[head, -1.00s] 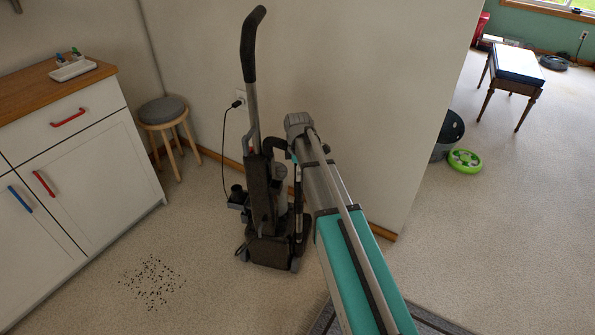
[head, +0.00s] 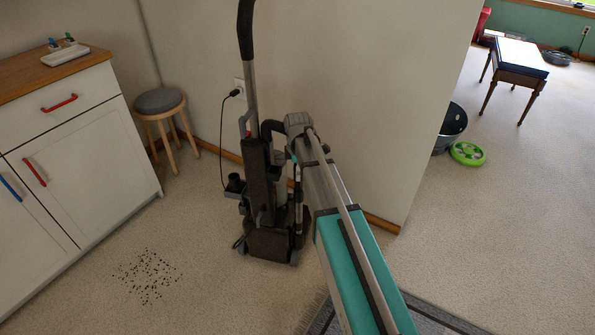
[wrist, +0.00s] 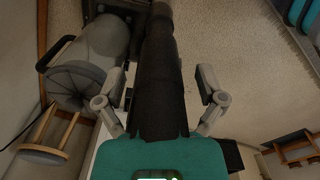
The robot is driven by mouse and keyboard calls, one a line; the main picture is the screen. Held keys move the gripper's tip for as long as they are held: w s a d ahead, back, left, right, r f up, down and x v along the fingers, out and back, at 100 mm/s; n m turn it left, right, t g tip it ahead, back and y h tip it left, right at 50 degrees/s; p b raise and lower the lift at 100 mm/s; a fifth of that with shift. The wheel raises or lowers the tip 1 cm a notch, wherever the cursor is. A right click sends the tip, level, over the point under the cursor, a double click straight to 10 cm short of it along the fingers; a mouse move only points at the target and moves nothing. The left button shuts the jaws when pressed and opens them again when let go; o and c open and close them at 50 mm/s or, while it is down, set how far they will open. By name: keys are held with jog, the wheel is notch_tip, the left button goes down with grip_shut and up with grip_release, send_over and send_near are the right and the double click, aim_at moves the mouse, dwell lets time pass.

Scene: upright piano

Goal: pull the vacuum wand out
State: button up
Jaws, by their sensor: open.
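The upright vacuum (head: 262,200) stands against the white wall in the head view, with a black handle (head: 246,35) on a grey tube, its top cut off by the frame. A dark curved hose or wand end (head: 270,128) shows at its right side, close to my arm. In the wrist view a thick dark tube (wrist: 158,75), which looks like the wand, runs lengthwise between the fingers of my gripper (wrist: 160,84). The fingers are open, one on each side, with gaps visible. In the head view my arm hides most of the gripper.
A white cabinet (head: 75,165) and a round stool (head: 160,103) stand to the left. Dark crumbs (head: 147,276) lie on the carpet. A cord runs to a wall outlet (head: 238,90). A bin (head: 452,125) and green disc (head: 467,154) lie right of the wall's edge.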

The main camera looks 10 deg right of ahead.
dwell(0.3)
grip_shut()
dwell(0.6)
